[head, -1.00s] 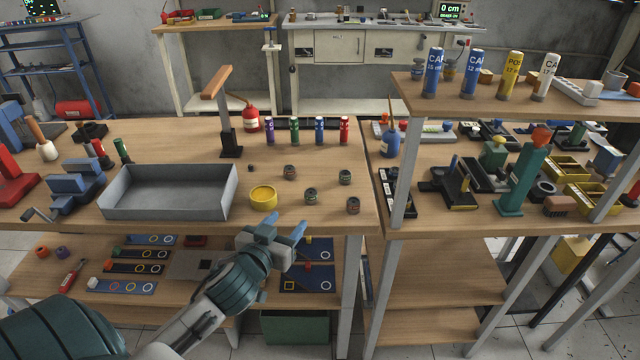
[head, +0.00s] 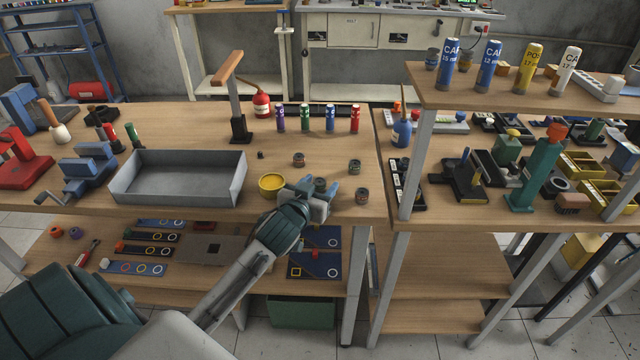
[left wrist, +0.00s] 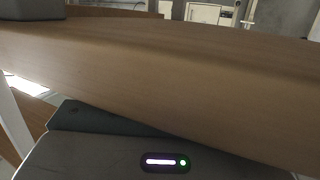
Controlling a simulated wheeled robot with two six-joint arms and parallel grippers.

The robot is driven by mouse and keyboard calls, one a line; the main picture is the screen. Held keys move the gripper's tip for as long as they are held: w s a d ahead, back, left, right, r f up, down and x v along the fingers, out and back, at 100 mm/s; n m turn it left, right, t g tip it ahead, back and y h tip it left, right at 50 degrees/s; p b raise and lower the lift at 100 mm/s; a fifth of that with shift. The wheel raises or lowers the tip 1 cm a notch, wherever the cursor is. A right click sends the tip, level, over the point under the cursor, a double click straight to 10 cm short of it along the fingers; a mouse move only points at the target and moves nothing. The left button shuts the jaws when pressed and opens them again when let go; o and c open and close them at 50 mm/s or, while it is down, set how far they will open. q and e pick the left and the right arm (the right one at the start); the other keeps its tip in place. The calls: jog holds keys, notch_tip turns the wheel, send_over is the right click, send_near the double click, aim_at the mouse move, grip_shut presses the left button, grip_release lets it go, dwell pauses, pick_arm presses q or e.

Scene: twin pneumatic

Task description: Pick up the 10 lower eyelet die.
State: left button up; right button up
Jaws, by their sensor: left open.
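Several small dark round dies stand on the wooden bench: one at the back (head: 298,160), one at the right (head: 355,167), one at the front right (head: 362,196) and one by my left gripper (head: 320,184). Their labels are too small to read, so I cannot tell which is the 10 lower eyelet die. My left gripper (head: 322,188) is open at the bench's front edge. Its blue fingers appear on either side of the near die in the head view; contact cannot be told. The left wrist view shows no die. My right gripper is not in view.
A yellow round dish (head: 271,187) stands just left of my left gripper. A grey tray (head: 180,199) lies further left. Coloured cylinders (head: 305,118) and a red oil can (head: 261,103) stand behind. The bench edge (left wrist: 160,75) fills much of the wrist view.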

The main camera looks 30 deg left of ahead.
pick_arm(q)
jog(key=shift+w+a+f, duration=0.1)
jog(key=shift+w, duration=0.25)
jog(key=shift+c, duration=0.4)
jog(key=c, duration=1.1)
jog(key=shift+o, duration=0.2)
